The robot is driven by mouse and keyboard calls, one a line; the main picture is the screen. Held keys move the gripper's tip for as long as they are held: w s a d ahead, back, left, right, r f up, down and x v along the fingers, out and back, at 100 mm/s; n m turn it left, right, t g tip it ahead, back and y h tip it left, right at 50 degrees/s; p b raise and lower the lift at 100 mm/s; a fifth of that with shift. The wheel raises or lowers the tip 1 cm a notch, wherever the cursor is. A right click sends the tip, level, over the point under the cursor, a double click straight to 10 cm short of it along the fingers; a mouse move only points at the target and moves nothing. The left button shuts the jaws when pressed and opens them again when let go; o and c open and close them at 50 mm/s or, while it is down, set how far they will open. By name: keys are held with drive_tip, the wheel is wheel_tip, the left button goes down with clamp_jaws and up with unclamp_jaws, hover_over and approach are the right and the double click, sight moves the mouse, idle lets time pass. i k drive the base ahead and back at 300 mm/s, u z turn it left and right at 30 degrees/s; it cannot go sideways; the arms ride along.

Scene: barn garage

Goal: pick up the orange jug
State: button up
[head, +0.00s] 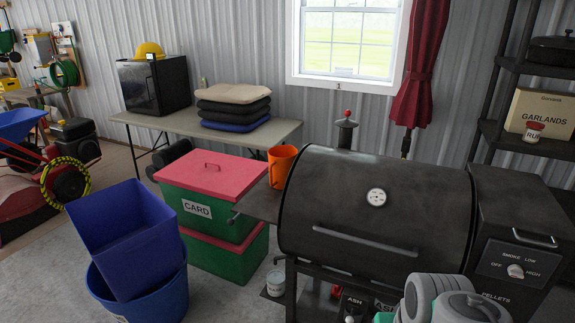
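The orange jug (281,166) stands upright on the side shelf (252,205) at the left end of a dark pellet grill. A handle shows on its upper right side. The grill's rounded lid is close to its right and may hide a little of its lower right edge. My gripper is not in view. Grey and teal rounded links of my arm show at the bottom right, in front of the grill and well apart from the jug.
The pellet grill (375,225) fills the middle right. Red-lidded green boxes (215,190) are stacked left of the shelf. A blue bin and tub (135,250) stand at the front left. A table (275,130) with cushions (233,105) is behind.

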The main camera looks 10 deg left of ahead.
sight(280, 170)
drive_tip(key=u, duration=0.55)
drive_tip(key=i, duration=0.65)
drive_tip(key=u, duration=1.35)
drive_tip(key=i, duration=1.15)
drive_tip(key=u, duration=0.25)
